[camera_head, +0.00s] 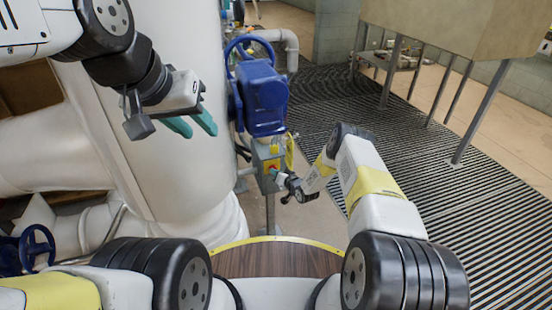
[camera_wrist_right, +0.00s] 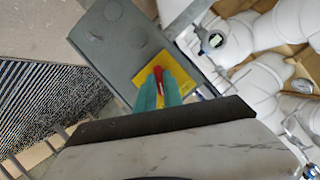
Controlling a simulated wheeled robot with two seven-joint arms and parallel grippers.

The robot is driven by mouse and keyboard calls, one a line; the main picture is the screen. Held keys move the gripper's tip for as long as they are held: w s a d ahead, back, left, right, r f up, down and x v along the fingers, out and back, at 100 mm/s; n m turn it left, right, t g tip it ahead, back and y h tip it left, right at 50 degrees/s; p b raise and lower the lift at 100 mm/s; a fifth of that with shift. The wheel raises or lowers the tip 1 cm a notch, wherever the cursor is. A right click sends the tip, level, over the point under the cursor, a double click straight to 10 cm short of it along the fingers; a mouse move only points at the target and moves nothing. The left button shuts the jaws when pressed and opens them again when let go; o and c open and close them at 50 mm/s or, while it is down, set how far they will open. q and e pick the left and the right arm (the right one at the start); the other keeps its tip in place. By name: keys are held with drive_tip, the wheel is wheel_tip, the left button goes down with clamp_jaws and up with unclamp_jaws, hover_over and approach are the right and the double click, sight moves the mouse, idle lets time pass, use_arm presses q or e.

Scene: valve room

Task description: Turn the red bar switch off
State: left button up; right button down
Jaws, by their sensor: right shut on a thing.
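The red bar switch (camera_wrist_right: 158,74) sits on a yellow plate (camera_wrist_right: 134,76) on a grey switch box (camera_wrist_right: 118,42) in the right wrist view. In the head view the grey box (camera_head: 262,180) stands on a post right of the big white pipe, and its switch is small there. My right gripper (camera_wrist_right: 158,92) is shut on the red bar, with one teal finger on each side of it. In the head view my right gripper (camera_head: 279,177) is at the front of the box. My left gripper (camera_head: 192,122) is open and empty in front of the white pipe, at upper left.
A blue valve actuator (camera_head: 262,98) with a handwheel stands just above the switch box. The large white pipe (camera_head: 160,180) fills the left. A ribbed black mat (camera_head: 330,100) covers open floor on the right, under a raised tank (camera_head: 460,28) on legs.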

drive_tip(key=shift+s+a+n+t+h, duration=0.15)
drive_tip(key=shift+n+t+h, duration=0.3)
drive_tip(key=shift+n+h, duration=0.9)
drive_tip(key=shift+w+a+n+t+h, duration=0.15)
drive_tip(key=shift+n+t+h, duration=0.45)
drive_tip(key=shift+n, duration=1.4)
drive_tip(key=shift+s+a+n+t+h, duration=0.15)
drive_tip(key=shift+n+t+h, duration=0.1)
drive_tip(key=shift+n+h, duration=1.2)
drive_tip(key=shift+n, duration=0.3)
drive_tip(key=c, duration=1.5)
unclamp_jaws()
drive_tip(key=shift+v, duration=3.9)
